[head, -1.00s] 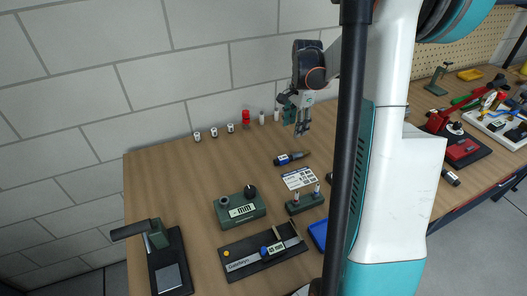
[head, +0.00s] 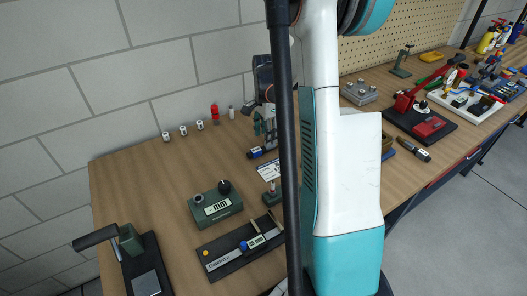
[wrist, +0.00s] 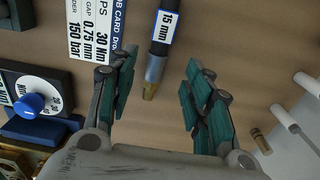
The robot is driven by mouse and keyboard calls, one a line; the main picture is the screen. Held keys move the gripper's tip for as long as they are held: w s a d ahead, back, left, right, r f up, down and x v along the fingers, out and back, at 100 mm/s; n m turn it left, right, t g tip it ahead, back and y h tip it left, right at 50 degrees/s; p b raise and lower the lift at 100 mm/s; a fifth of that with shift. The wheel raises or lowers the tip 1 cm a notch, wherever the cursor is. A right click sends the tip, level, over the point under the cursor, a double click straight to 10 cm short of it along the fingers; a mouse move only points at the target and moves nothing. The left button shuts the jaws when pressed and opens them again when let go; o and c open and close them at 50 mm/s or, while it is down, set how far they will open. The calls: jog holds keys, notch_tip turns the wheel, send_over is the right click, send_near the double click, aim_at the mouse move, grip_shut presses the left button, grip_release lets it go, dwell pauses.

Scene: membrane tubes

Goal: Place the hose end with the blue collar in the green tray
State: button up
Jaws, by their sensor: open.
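My gripper (wrist: 160,72) is open in the wrist view, with nothing between its green pads at the fingertips. Just beyond them lies a dark cylinder with a blue-edged "15 mm" label (wrist: 166,26) and a brass-coloured tip (wrist: 153,76). I cannot tell whether it is the hose end with the blue collar. In the head view the gripper (head: 267,128) is low over the bench, partly behind a dark pole. A dark piece with blue (head: 258,152) lies under it. I cannot make out a green tray for certain in either view.
A printed card (head: 268,170) lies beside the cylinder. A green gauge box (head: 215,202), a caliper on a black board (head: 240,250) and a press-like stand (head: 143,262) are nearer. Small canisters (head: 184,131) line the wall. My column and arm hide the bench's middle.

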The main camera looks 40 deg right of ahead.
aim_at(266, 149)
notch_tip(266, 149, down, 4)
jog(key=shift+s+a+f+b, duration=0.1)
jog(key=shift+s+f+b, duration=0.1)
jog(key=shift+b, duration=0.65)
jog(key=shift+r, duration=0.1)
grip_shut()
jog(key=shift+r, duration=0.1)
